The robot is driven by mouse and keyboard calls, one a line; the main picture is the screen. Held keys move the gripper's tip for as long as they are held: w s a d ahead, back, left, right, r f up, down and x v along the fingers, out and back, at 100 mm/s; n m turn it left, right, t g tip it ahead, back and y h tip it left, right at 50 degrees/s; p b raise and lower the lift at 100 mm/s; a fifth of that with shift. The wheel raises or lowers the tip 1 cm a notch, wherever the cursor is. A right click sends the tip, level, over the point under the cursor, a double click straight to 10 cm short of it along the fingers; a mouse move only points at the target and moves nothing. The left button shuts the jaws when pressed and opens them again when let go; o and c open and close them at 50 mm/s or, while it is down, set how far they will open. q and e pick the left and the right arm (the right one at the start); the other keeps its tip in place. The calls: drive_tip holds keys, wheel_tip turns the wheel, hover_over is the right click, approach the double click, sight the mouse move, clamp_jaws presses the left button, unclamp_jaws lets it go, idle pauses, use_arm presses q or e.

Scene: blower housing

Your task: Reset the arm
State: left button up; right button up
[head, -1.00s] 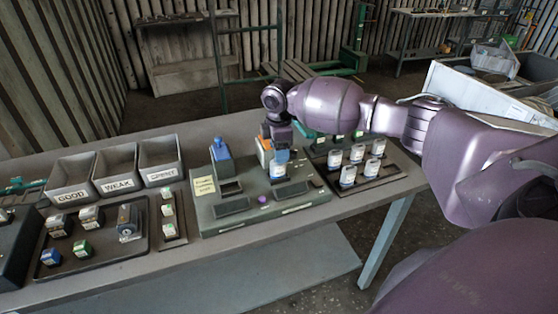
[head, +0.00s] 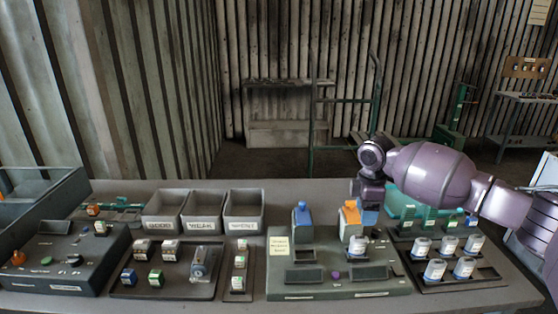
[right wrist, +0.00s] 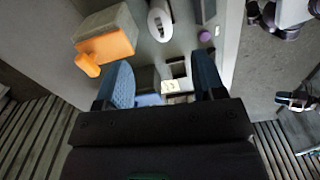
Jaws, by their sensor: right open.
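My right gripper (head: 370,216) hangs over the back right part of the grey-green station (head: 312,262), beside an orange-topped block (head: 350,212). In the right wrist view the two blue fingers of the gripper (right wrist: 165,82) stand apart with nothing held between them. The orange block (right wrist: 105,48) is outside the fingers there, at upper left. A white-and-blue jar (head: 357,244) stands on the station in front of the gripper; a white rounded thing also shows in the wrist view. My left gripper is not in view.
A blue-topped block (head: 302,220) stands on the station. A dark tray (head: 490,278) with several white jars lies to the right. Labelled bins (head: 203,224) and a tray of small blocks (head: 125,288) are left. A control box (head: 40,275) is at far left.

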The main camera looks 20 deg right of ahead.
drive_tip(key=w+a+r+m+t, duration=0.2)
drive_tip(key=w+r+t, duration=0.1)
drive_tip(key=w+t, duration=0.25)
drive_tip(key=w+a+t+y, duration=0.3)
drive_tip(key=a+t, duration=0.2)
drive_tip(key=a, duration=0.5)
drive_tip(key=s+a+f+m+t, duration=0.1)
drive_tip(key=s+f, duration=0.2)
drive_tip(key=s, duration=0.1)
drive_tip(key=s+a+f+m+t, duration=0.1)
drive_tip(key=s+f+m+t, duration=0.1)
drive_tip(key=s+f, duration=0.2)
drive_tip(key=s+a+f+m+t+y, duration=0.1)
drive_tip(key=s+a+f+m, duration=0.1)
drive_tip(key=s+f, duration=0.2)
drive_tip(key=shift+s+f+t, duration=0.1)
drive_tip(key=shift+s+t, duration=0.15)
drive_tip(key=shift+s, duration=0.95)
drive_tip(key=s+d+f+m+g+h, duration=0.1)
drive_tip(key=s+d+f+m+h, duration=0.1)
drive_tip(key=s+f, duration=0.6)
drive_tip(key=s+d+f+m+g+h, duration=0.2)
drive_tip(key=s+f, duration=0.6)
drive_tip(key=s, duration=0.7)
drive_tip(key=shift+s+d+m, duration=0.3)
drive_tip(key=shift+d+m, duration=0.4)
drive_tip(key=shift+m, duration=0.2)
